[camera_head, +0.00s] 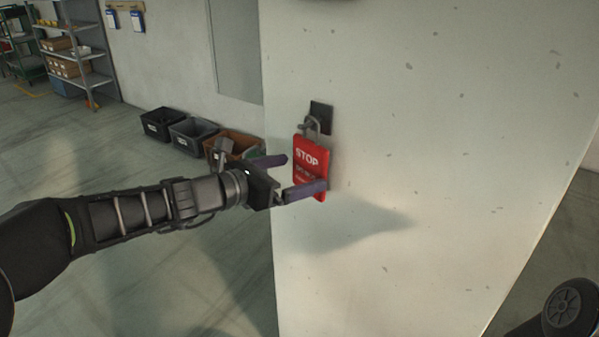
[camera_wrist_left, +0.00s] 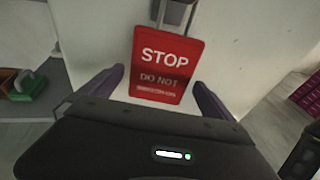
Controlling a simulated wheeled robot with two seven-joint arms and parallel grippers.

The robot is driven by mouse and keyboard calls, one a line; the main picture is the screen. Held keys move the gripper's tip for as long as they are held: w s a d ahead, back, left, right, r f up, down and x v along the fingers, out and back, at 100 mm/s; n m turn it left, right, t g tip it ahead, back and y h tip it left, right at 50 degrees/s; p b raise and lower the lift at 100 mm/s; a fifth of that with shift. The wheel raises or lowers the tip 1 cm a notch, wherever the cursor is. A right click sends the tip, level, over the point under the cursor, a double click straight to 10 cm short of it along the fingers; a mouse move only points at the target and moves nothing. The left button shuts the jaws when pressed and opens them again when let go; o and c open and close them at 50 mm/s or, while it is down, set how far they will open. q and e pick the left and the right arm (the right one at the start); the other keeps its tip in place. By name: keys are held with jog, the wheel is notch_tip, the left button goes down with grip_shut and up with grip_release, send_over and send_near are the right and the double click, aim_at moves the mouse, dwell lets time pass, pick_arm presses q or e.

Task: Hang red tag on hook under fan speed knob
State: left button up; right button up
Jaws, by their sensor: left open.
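The red tag (camera_head: 309,157), printed STOP and DO NOT, hangs upright by a grey shackle from a hook on a small dark plate (camera_head: 321,117) on the pale panel face. My left gripper (camera_head: 306,174) is open, with its purple fingers apart around the lower part of the tag. The left wrist view shows the tag (camera_wrist_left: 166,65) between the open fingertips, with no finger seen pressing on it. The shackle's top is cut off in that view. No fan speed knob can be made out.
The pale panel (camera_head: 430,120) fills the middle and right. Dark bins (camera_head: 163,124) and an orange-brown bin (camera_head: 232,143) stand on the floor behind left. A shelf rack (camera_head: 85,55) with boxes stands further back. The floor at left is clear.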

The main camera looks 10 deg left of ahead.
pick_arm(q)
jog(key=v, duration=0.6)
jog(key=shift+s, duration=0.15)
